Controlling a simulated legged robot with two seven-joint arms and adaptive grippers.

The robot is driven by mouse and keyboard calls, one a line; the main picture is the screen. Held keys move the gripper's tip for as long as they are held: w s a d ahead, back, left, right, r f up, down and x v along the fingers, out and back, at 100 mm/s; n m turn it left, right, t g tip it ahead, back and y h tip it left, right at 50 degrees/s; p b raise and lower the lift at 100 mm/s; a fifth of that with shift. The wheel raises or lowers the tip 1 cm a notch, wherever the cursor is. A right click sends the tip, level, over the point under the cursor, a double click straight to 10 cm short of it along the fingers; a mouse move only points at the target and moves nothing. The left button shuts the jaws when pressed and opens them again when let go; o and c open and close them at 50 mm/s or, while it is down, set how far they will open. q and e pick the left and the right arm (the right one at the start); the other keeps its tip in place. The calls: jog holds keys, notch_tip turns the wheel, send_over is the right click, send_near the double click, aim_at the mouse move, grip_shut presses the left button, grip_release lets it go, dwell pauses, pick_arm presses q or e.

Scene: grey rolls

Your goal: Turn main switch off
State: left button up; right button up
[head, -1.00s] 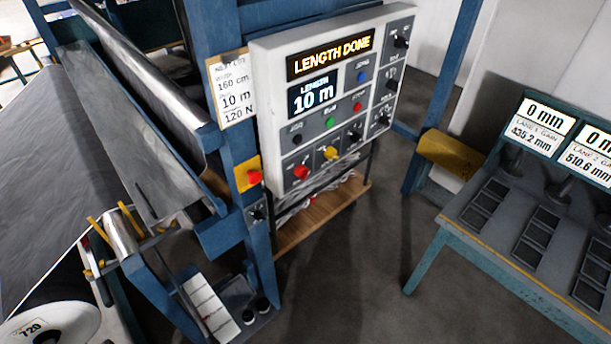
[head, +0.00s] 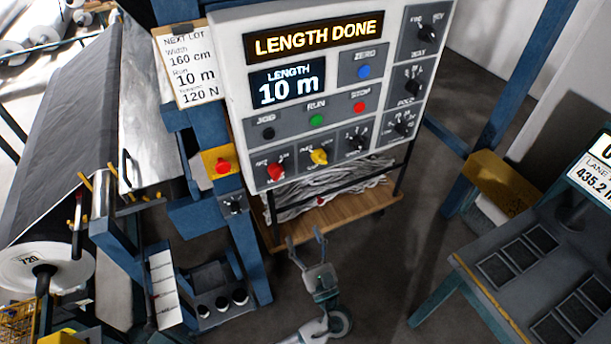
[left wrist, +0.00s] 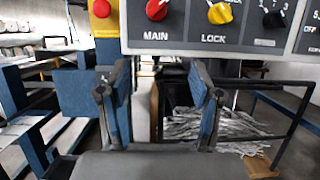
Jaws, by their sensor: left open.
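The main switch is a red rotary knob (head: 275,171) at the bottom left of the white control panel (head: 226,60). In the left wrist view the red knob (left wrist: 157,9) sits above the word MAIN, at the top of the picture. A yellow LOCK knob (head: 319,156) is just right of it. My left gripper (head: 305,236) is open and empty, below and in front of the panel and apart from it. In the left wrist view its fingers (left wrist: 160,85) stand apart, below the MAIN label. My right gripper is not in view.
A red button on a yellow plate (head: 222,166) is on the blue post left of the panel. A wooden shelf (head: 330,215) with grey material lies below the panel. A teal-framed console (head: 520,270) stands at the right. Open floor lies between.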

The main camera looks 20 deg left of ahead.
aim_at(279, 177)
pick_arm(q)
jog(key=shift+y, duration=0.3)
jog(key=p+x, duration=0.1)
jog(key=x, duration=0.4)
jog(key=r+p+x, duration=0.1)
jog(key=x, duration=1)
jog(key=shift+s+a+r+p, duration=0.1)
jog(key=shift+a+r+p, duration=0.1)
jog(key=shift+r+p, duration=0.15)
jog(key=c, duration=1.2)
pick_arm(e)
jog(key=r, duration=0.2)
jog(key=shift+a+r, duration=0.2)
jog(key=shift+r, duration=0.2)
